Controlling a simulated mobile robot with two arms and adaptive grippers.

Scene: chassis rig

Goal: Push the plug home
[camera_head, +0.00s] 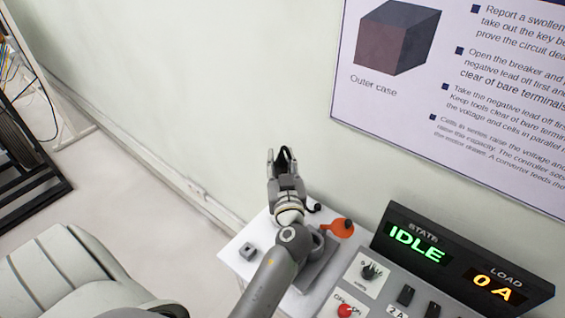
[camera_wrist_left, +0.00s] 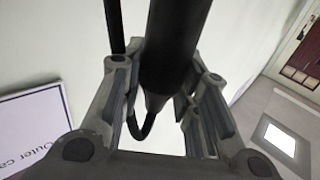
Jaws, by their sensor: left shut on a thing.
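My left gripper (camera_head: 284,160) is raised in front of the wall, above the far edge of the white bench top. Its fingers are closed around a dark piece between the tips. In the left wrist view, the fingers hold a thick black cylinder (camera_wrist_left: 172,50), which looks like the plug. It narrows at the near end, where a thin black cable (camera_wrist_left: 147,127) curves away. The plug's far end runs out of the wrist view. I cannot make out a socket that it fits; my arm hides part of the bench. My right gripper is not in view.
On the white bench (camera_head: 238,268) are a small grey block (camera_head: 248,250) and an orange part (camera_head: 338,229) beside my arm. A control panel (camera_head: 462,262) reads IDLE and 0 A, with a dial, red knob and switches before it. A poster (camera_head: 455,85) hangs on the wall.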

